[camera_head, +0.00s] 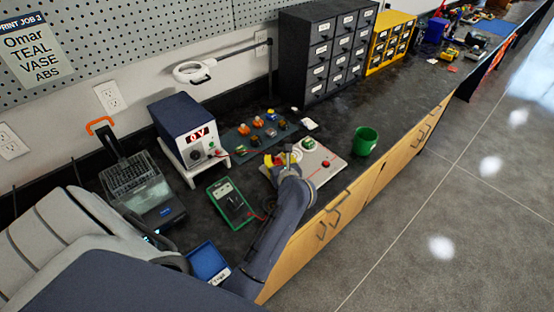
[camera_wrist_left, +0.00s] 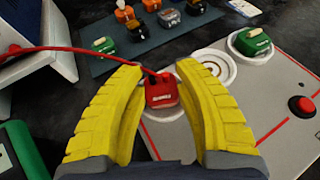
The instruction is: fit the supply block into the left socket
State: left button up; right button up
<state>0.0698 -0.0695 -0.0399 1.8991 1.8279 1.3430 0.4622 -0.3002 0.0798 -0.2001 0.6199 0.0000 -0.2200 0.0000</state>
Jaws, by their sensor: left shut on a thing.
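The supply block (camera_wrist_left: 161,92) is red with a pale label and a red cable on its far side. My left gripper (camera_head: 279,158) reaches over the board (camera_head: 336,168). In the left wrist view its yellow fingers (camera_wrist_left: 160,74) are shut on the supply block, one on each side. The block is at the left socket (camera_wrist_left: 153,116), whose pale rim partly shows beneath it. I cannot tell whether it is seated. The middle socket (camera_wrist_left: 213,64) is a white ring and looks empty. A green block (camera_wrist_left: 250,42) sits at the right socket. My right gripper is not in view.
A red button (camera_head: 326,164) is on the board's right, and a green cup (camera_head: 364,142) stands beyond. A blue-grey mat (camera_head: 236,142) with several blocks lies behind. A power supply (camera_head: 190,135) and green multimeter (camera_head: 233,203) stand left. Bare counter shows right of the cup.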

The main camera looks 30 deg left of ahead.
pick_arm(q)
jog(key=shift+f, duration=0.25)
jog(key=o, duration=0.8)
jog(key=shift+v, duration=5.65)
jog(key=shift+d+f, duration=0.1)
jog(key=shift+d, duration=0.05)
jog(key=shift+x, duration=3.65)
